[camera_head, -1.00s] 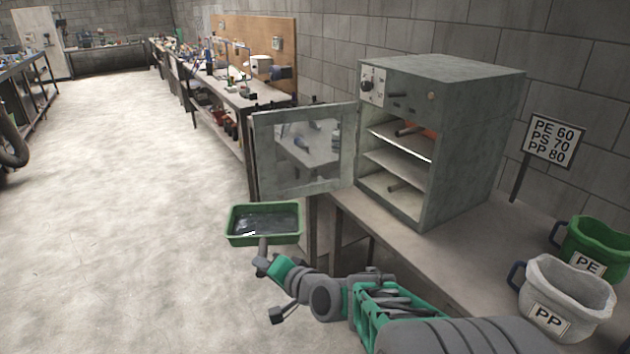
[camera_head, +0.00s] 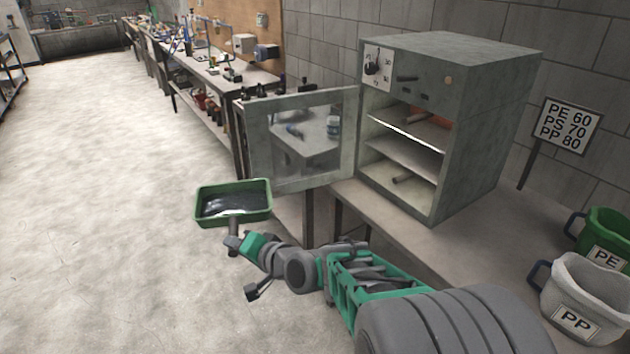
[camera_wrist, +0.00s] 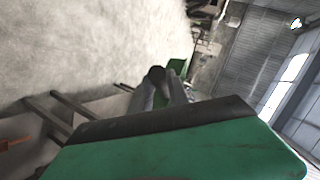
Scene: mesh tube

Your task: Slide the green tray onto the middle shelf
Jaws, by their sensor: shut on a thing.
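The green tray (camera_head: 262,203), with dark contents, is held out in the air left of and lower than the open oven door. My gripper (camera_head: 234,227) is shut on its near side; the exact grip is small and unclear. In the wrist view my gripper fingers (camera_wrist: 166,88) are together, and a bit of green, likely the tray (camera_wrist: 179,67), shows beyond them. The grey oven (camera_head: 474,130) stands on a bench with its front open. Inside, the middle shelf (camera_head: 404,151) is bare where visible, below a bright-edged upper shelf (camera_head: 410,124).
The oven door (camera_head: 257,150) with its window stands open to the left, between tray and oven opening. A white PP bucket (camera_head: 585,285) and a green PE bucket (camera_head: 605,225) stand right on the bench (camera_head: 440,245). A sign (camera_head: 568,127) stands behind. Floor at left is clear.

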